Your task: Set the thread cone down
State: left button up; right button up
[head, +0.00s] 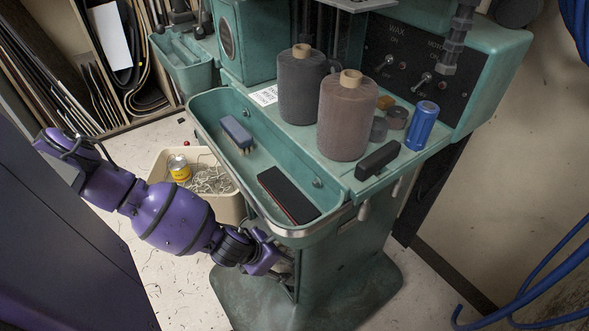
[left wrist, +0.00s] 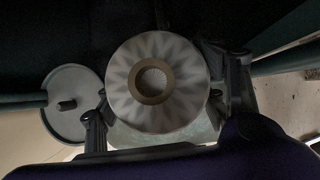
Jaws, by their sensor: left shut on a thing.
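A pale grey-white thread cone (left wrist: 180,112) with a tan core shows end-on in the left wrist view. My left gripper (left wrist: 163,88) is shut on it, with one finger on each side. In the head view my left gripper (head: 276,264) is low beside the green machine's column, under the front tray; the held cone cannot be made out there. A round grey plate (left wrist: 70,120) with a short peg is left of the cone in the left wrist view, apart from it. What lies directly beneath the cone is hidden. My right gripper is not in view.
The green tray (head: 207,126) overhangs my left gripper and holds a brush (head: 237,132) and a dark block (head: 288,194). Dark grey (head: 302,88) and brown (head: 346,118) thread cones stand on the machine's shelf. A cream bin (head: 232,206) of scraps stands behind my left arm.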

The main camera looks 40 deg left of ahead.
pick_arm(q)
jog(key=w, duration=0.2)
jog(key=w+d, duration=0.1)
jog(key=shift+w+b, duration=0.35)
jog(key=shift+o, duration=0.2)
notch_tip(320, 180, down, 4)
jog(key=shift+w+r+b, duration=0.1)
jog(key=shift+b, duration=0.9)
jog(key=shift+r, duration=0.15)
jog(key=shift+c, duration=0.2)
jog(key=o, duration=1.1)
jog(key=p+v, duration=0.4)
jog(key=v, duration=0.6)
jog(key=shift+r+p, duration=0.3)
jog(key=shift+s+a+r, duration=0.1)
jog(key=shift+s+r, duration=0.4)
jog(key=shift+r, duration=0.05)
